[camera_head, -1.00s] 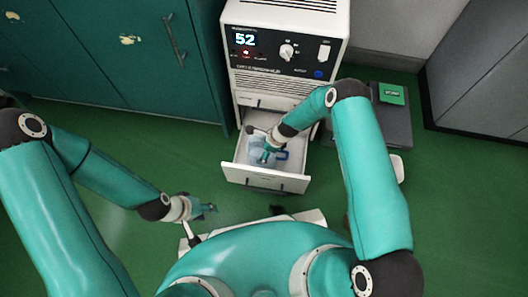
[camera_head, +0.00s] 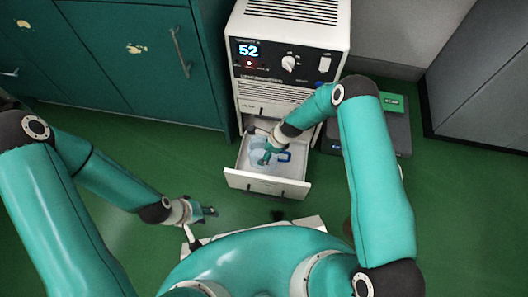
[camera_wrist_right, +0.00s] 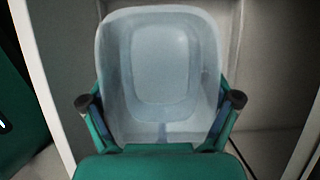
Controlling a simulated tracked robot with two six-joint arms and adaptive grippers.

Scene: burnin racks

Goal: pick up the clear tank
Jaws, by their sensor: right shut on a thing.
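The clear tank (camera_head: 256,158) is a pale, see-through tub in the open white drawer at the bottom of the white machine, in the head view. A blue part shows at its right side. In the right wrist view the clear tank (camera_wrist_right: 165,60) fills the middle, between the two fingers. My right gripper (camera_head: 266,157) is shut on the tank, one finger at each side in the right wrist view (camera_wrist_right: 161,115). My left gripper (camera_head: 209,212) is low, left of the drawer and away from the tank. Its fingers are too small to read.
The white machine (camera_head: 287,65) shows 52 on its display. The drawer front (camera_head: 267,185) stands out over the green floor (camera_head: 110,145). Teal cabinets (camera_head: 130,65) stand at the left. A dark flat unit with a green label (camera_head: 391,102) is at the right of the machine, near a grey cabinet (camera_head: 490,80).

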